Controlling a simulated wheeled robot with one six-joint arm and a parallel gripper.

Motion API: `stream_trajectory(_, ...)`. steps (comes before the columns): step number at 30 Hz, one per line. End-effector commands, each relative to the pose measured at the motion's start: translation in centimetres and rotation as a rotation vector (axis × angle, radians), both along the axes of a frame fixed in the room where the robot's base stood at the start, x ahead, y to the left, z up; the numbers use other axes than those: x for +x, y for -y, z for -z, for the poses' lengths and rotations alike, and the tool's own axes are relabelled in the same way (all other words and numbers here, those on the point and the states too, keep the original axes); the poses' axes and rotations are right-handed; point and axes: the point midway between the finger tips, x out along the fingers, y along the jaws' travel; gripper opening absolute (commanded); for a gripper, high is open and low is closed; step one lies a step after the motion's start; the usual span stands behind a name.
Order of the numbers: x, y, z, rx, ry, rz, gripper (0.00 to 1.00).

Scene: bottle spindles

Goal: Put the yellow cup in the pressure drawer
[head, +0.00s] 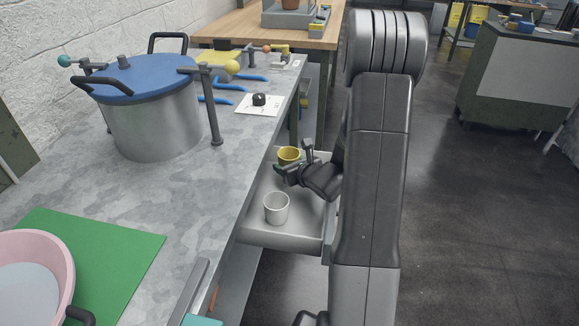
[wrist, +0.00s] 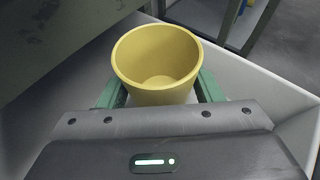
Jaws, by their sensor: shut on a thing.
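The yellow cup (head: 289,155) is upright and empty, over the far part of an open drawer (head: 284,242) under the counter. In the wrist view the yellow cup (wrist: 158,62) sits between the two green fingers of my gripper (wrist: 160,92), which is shut on it. In the head view my gripper (head: 284,170) reaches in from the right, over the drawer. The drawer's pale wall (wrist: 262,82) also shows in the wrist view. I cannot tell whether the cup's base touches the drawer floor.
The counter (head: 190,200) edge runs along the drawer's left side. A large pot with a blue lid (head: 155,115) and a green mat (head: 110,255) are on the counter. Open floor lies to the right.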

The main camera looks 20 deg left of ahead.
Motion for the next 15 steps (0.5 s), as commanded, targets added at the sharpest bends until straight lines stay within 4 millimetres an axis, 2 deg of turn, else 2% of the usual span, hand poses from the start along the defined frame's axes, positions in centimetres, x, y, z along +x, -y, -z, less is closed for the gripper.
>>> stream_trajectory(15, 0.04, 0.03, 0.81, 0.0, 0.0, 0.001, 0.34)
